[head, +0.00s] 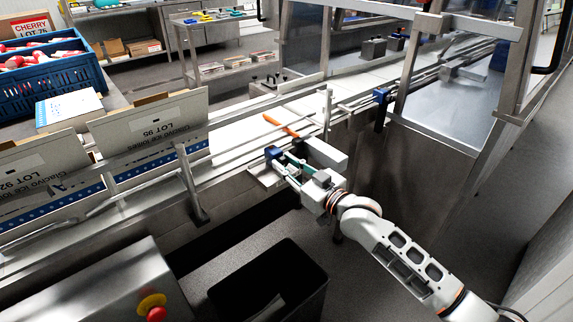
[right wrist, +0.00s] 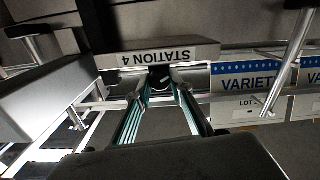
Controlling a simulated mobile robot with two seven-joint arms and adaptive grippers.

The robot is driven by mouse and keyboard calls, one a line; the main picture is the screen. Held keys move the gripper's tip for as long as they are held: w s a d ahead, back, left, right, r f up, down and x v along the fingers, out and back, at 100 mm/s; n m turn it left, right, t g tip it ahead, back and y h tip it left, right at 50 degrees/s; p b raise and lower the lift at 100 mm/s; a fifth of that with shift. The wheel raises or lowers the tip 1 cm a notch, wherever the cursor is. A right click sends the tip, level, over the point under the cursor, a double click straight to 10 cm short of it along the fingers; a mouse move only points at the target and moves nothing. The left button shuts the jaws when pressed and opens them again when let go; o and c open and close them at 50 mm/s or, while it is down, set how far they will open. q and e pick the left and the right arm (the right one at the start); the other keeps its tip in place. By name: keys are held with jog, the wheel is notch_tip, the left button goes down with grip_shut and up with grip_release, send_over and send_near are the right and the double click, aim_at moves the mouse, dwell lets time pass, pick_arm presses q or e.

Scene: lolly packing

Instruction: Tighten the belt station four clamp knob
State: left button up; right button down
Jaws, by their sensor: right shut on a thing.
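My right gripper (head: 281,160) reaches in from the lower right to the near side of the conveyor. Its fingers are shut on the clamp knob, a small blue part (head: 273,153) at the belt's edge in the head view. In the right wrist view the two fingertips (right wrist: 160,85) close around the knob (right wrist: 160,76), which looks dark and is mostly hidden between them. A plate reading "STATION 4" (right wrist: 168,56) sits directly beyond the fingertips. How tight the clamp is cannot be told. My left gripper is not in view.
Open cartons (head: 150,125) stand along the belt at left, beside metal guide rails. An orange-handled tool (head: 280,125) lies on the belt. Another blue clamp (head: 381,96) is farther along. A black bin (head: 268,285) and a red stop button (head: 154,308) are below.

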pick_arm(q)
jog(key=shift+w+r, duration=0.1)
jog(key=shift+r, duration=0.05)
pick_arm(e)
jog(key=shift+r+m+p, duration=0.25)
jog(key=shift+m+p, duration=0.5)
jog(key=shift+m, duration=0.25)
jog(key=m+p, duration=0.1)
jog(key=m, duration=0.2)
jog(key=shift+d+f, duration=0.1)
jog(key=shift+f, duration=0.1)
jog(key=shift+m+p, duration=0.35)
jog(key=shift+m, duration=0.25)
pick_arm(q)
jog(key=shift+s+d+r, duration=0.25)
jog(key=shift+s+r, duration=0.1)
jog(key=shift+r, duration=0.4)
pick_arm(e)
jog(key=shift+f+m, duration=0.1)
jog(key=shift+m, duration=0.3)
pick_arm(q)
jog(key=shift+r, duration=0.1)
